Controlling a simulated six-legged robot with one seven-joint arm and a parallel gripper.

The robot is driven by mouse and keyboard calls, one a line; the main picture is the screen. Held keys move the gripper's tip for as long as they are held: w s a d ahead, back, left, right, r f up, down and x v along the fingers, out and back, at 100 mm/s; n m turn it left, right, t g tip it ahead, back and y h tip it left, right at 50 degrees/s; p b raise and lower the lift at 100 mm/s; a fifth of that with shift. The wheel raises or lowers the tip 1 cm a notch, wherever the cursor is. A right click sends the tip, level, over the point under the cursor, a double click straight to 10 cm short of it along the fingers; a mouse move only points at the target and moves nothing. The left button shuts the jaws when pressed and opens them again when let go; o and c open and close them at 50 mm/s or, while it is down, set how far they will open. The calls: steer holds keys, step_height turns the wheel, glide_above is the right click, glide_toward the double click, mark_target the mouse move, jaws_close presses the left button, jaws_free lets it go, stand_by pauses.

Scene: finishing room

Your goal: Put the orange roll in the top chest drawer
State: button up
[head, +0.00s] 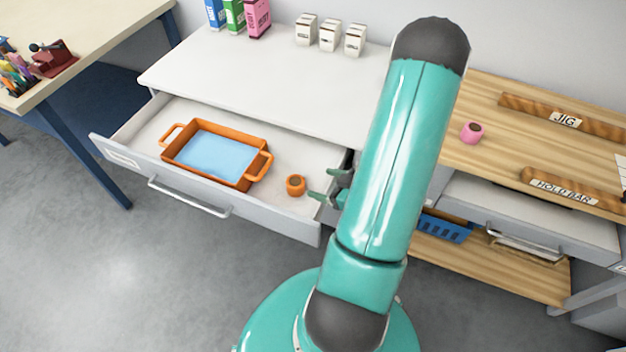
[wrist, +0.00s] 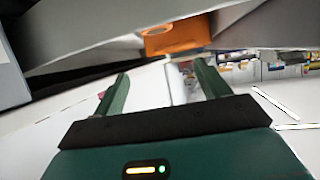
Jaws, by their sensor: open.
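The orange roll (head: 296,185), short with a dark centre, appears to stand in the right part of the open drawer (head: 270,212) of the white chest (head: 262,80), directly under its top. My gripper (head: 319,183) is over the drawer's right end, open and empty, fingertips just right of the roll and apart from it. In the wrist view my two fingers (wrist: 160,88) are spread with nothing between them. An orange shape shows ahead there; I cannot tell whether it is the roll or the tray. My arm hides the chest's right end.
An orange handled tray (head: 252,154) with a blue bottom fills the drawer's middle. Bare drawer floor surrounds the roll. Small boxes (head: 328,36) stand at the chest top's back. A pink roll (head: 471,132) and wooden bars (head: 570,192) lie on the bench at right.

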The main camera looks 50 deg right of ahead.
steer(key=w+d+r+g+h, duration=0.1)
steer(key=w+r+g+h, duration=0.35)
steer(key=w+r, duration=0.8)
steer(key=s+a+r+m+h, duration=0.1)
steer(key=s+a+r+h, duration=0.1)
steer(key=a+r, duration=0.85)
steer(key=s+a+r+g+y, duration=0.1)
steer(key=s+a+r, duration=0.3)
steer(key=a, duration=0.5)
steer(key=s+a+r+g+y, duration=0.2)
steer(key=s+a+r+y, duration=0.1)
steer(key=s+a+r, duration=0.2)
steer(key=s+a, duration=0.2)
steer(key=a, duration=0.2)
steer(key=shift+s+a+r+m+y, duration=0.25)
steer(key=shift+s+a+m+y, duration=0.05)
steer(key=shift+s+a+y, duration=0.1)
steer(key=shift+c, duration=0.2)
